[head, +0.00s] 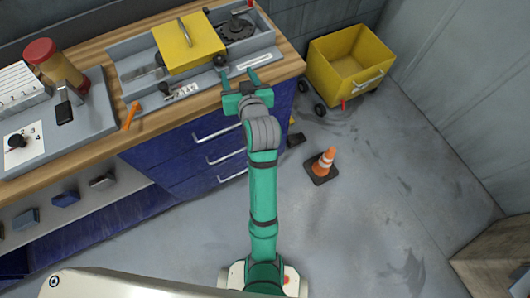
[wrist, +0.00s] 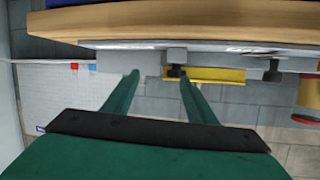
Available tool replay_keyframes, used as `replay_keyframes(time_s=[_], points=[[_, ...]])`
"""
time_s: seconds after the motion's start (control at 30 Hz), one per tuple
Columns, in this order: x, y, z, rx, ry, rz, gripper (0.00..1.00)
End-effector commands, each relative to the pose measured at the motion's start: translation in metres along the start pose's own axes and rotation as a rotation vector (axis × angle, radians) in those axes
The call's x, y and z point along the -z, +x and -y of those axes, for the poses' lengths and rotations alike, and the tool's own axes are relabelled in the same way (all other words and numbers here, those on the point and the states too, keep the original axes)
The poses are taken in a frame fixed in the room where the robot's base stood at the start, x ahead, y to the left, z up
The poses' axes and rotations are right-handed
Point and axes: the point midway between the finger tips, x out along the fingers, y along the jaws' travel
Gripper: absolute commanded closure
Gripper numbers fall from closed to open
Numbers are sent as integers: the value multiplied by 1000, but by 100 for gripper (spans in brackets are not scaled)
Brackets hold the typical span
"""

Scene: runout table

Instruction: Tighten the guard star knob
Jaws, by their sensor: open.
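The yellow guard (head: 188,42) lies across the grey machine bed on the wooden bench; its edge also shows in the wrist view (wrist: 215,76). A dark knob (head: 220,60), likely the star knob, sits at the guard's front right corner. In the wrist view, which looks upside down, the knob (wrist: 175,72) is small and dark, close to one fingertip. My green gripper (head: 237,77) is open and empty at the bench's front edge, its fingers pointing toward the bed.
A dark round part (head: 236,27) and a red-tipped lever (head: 243,8) are at the bed's right end. A yellow wheeled bin (head: 350,62) and a cone (head: 323,166) stand on mostly open floor.

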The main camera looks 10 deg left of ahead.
Motion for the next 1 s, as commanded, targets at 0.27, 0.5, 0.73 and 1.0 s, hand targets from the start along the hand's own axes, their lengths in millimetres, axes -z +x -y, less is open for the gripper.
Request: replay_keyframes(time_s=[0.27, 0.5, 0.73, 1.0], points=[[-18, 2, 10, -112, 30, -76, 48], [-28, -6, 24, -177, 16, -162, 48], [-32, -18, 42, -200, -23, -247, 48], [-31, -26, 61, -194, -69, -321, 48]])
